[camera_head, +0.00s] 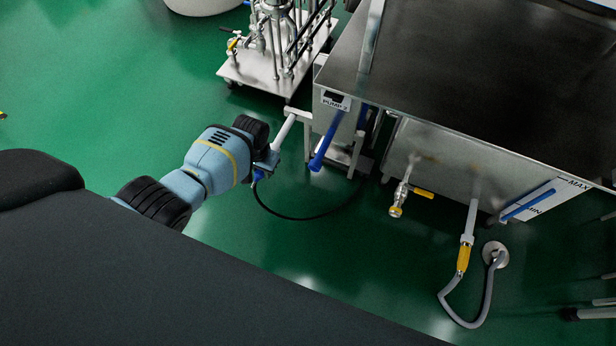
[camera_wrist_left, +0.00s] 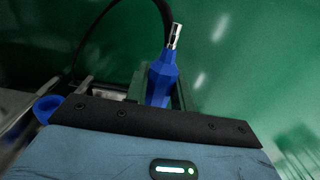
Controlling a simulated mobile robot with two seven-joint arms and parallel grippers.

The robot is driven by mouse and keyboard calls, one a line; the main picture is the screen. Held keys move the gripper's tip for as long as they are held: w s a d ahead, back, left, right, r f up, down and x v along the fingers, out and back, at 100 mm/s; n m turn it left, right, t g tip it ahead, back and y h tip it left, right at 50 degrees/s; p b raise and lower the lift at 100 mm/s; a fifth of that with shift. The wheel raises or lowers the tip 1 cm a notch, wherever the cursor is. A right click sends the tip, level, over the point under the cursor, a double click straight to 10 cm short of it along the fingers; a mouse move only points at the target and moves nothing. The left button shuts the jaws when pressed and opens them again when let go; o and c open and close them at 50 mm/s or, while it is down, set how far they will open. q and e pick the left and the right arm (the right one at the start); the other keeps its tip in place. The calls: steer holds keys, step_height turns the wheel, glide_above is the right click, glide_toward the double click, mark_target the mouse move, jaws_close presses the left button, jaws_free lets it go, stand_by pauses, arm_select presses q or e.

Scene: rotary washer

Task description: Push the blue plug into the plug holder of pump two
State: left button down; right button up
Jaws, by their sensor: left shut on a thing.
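My left gripper (camera_head: 266,166) is shut on the blue plug (camera_head: 258,175), beside the near left corner of the steel machine. In the left wrist view the plug (camera_wrist_left: 162,82) sits between the jaws with its metal tip pointing up and out. A black cable (camera_head: 300,217) loops below the gripper toward the machine. A grey box with a "PUMP 2" label (camera_head: 336,101) is on the machine's corner, to the right of and above the gripper. The plug is apart from this box. I cannot make out the holder opening. My right gripper is not in view.
A blue bar (camera_head: 325,145) hangs below the pump box, close to the gripper. A pale rod (camera_head: 283,132) stands right by it. A metal trolley (camera_head: 275,65) is behind. Valves (camera_head: 397,200) and a grey hose (camera_head: 468,310) are at right. Green floor is clear at left.

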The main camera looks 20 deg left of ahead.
arm_select(q)
steer(key=shift+w, duration=0.15)
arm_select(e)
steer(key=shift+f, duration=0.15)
arm_select(q)
steer(key=shift+w+b, duration=0.4)
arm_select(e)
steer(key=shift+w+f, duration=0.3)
arm_select(q)
steer(key=shift+w, duration=0.2)
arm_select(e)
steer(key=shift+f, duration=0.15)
arm_select(q)
steer(key=c, duration=1.2)
jaws_free()
steer(key=shift+c, duration=0.2)
steer(key=shift+o, duration=0.7)
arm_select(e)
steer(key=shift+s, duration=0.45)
arm_select(q)
step_height(320, 180, up, 8)
steer(key=p, duration=0.4)
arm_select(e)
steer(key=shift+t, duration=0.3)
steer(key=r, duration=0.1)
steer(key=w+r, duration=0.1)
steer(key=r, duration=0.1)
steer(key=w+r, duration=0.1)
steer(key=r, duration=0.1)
